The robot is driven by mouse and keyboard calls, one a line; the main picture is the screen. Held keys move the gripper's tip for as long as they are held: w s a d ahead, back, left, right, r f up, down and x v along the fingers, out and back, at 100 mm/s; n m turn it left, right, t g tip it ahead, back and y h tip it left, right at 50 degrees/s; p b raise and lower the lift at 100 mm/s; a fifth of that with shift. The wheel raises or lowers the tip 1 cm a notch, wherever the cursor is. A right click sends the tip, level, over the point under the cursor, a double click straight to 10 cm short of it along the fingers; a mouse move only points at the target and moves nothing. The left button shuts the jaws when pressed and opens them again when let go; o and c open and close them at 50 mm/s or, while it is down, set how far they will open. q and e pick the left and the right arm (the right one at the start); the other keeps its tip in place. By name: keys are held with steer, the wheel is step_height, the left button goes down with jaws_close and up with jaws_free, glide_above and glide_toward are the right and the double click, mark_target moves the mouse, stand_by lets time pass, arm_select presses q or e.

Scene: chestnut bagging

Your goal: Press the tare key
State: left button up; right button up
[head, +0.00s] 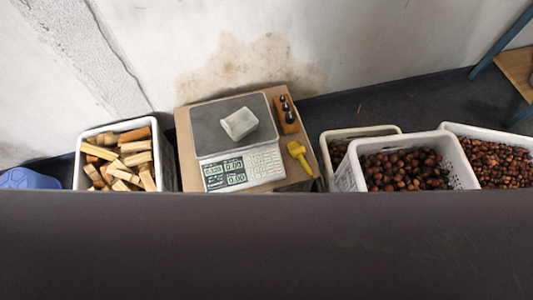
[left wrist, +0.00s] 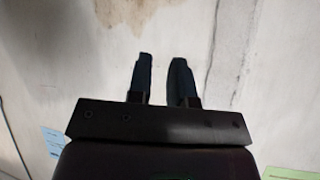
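The scale (head: 215,138) stands on a brown board or box, with a dark grey weighing plate. A pale, open-topped bag (head: 240,123) rests on the plate. The scale's front panel has lit displays (head: 225,173) and a white keypad (head: 263,165) on the right. The key labels are too small to read, so I cannot tell which is tare. My left gripper (left wrist: 161,62) shows in the left wrist view with its two dark fingers apart and nothing between them, in front of a stained wall. Neither gripper shows in the head view.
A crate of wood pieces (head: 75,165) stands left of the scale. A wooden block with dark knobs (head: 287,114) and a yellow tool (head: 299,157) lie right of it. White crates of chestnuts (head: 458,160) stand further right. A dark surface (head: 266,245) fills the foreground.

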arm_select(q)
jaws_close()
stand_by(1.4)
